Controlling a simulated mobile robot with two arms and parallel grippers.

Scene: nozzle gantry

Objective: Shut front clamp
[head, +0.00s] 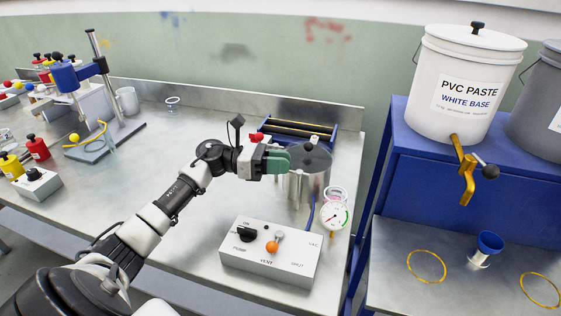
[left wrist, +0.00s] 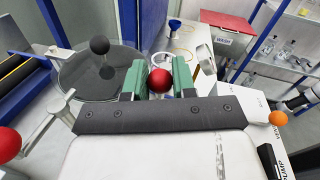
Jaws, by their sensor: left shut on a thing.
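A steel pot (head: 303,187) with a flat grey lid (head: 312,158) stands on the bench behind the control box. The lid and its black knob show in the left wrist view (left wrist: 92,82). My left gripper (head: 280,160) is at the pot's left side, its green fingers shut on a red ball knob (left wrist: 159,81), apparently the front clamp's handle. The fingers hide most of that clamp, so its lever angle cannot be told. Another red knob (left wrist: 8,145), at the end of a pale lever (left wrist: 45,120), shows at the left of the wrist view. My right gripper is not in view.
A white control box (head: 268,257) with an orange-tipped vent lever (head: 272,247) sits in front of the pot. A gauge (head: 335,216) is beside it. A blue rack (head: 298,133) stands behind.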

